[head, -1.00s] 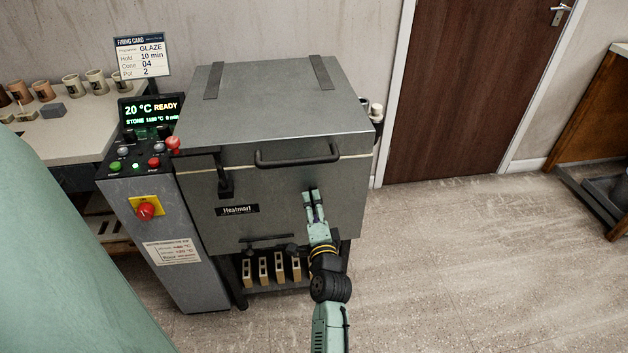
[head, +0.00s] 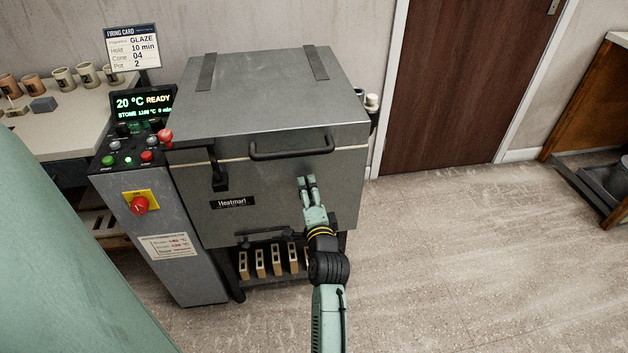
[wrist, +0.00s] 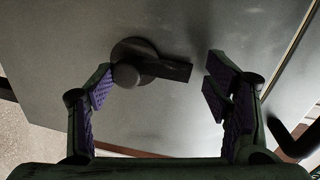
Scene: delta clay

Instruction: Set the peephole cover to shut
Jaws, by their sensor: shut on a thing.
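The peephole cover (wrist: 170,68) is a dark round disc with a knob and a short bar, on the grey front of the kiln (head: 270,190). In the wrist view it lies between my two fingers, the knob end by the left finger and the bar end by the right. My gripper (head: 306,181) is at the kiln front below the lid handle, and it also shows in the wrist view (wrist: 158,82). It is shut on the cover across its length. In the head view my fingers mostly hide the cover, and the hole itself cannot be seen.
The lid handle (head: 291,150) is a dark bar above my gripper. A control panel (head: 130,155) with a red switch (head: 139,204) stands to the left. Several bricks (head: 276,260) sit under the kiln. The floor (head: 440,250) to the right is clear.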

